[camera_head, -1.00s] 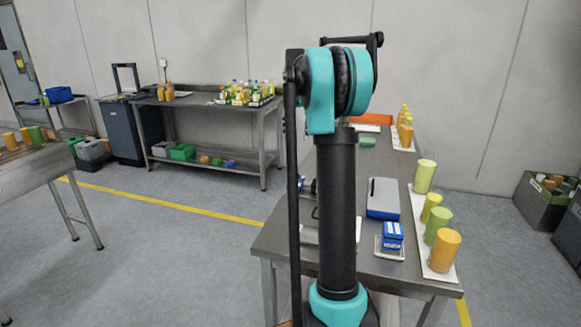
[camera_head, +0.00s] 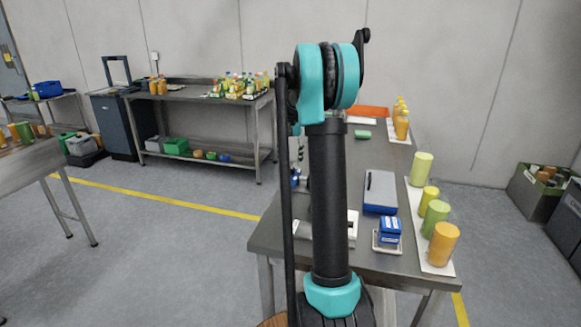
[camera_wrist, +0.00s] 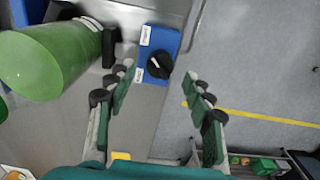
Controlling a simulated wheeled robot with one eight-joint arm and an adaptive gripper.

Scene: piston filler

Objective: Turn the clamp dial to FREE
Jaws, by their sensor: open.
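The clamp dial (camera_wrist: 159,66) is a black round knob with a pale pointer mark, on a blue plate (camera_wrist: 166,38) in the wrist view. Two white labels sit on the plate, one at its upper left and one beside the dial; their words are too small to read, so I cannot tell the setting. My gripper (camera_wrist: 158,73) is open, its green-padded fingers on either side of the dial in the picture. Nothing is between the fingers, and no contact with the dial shows. In the head view my arm hides the gripper and dial.
A large green cylinder (camera_wrist: 45,62) is close at the left of the wrist view. In the head view, the steel workbench (camera_head: 384,264) carries a blue-grey case (camera_head: 380,191), a small blue box (camera_head: 389,231) and several green and orange cylinders on the right.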

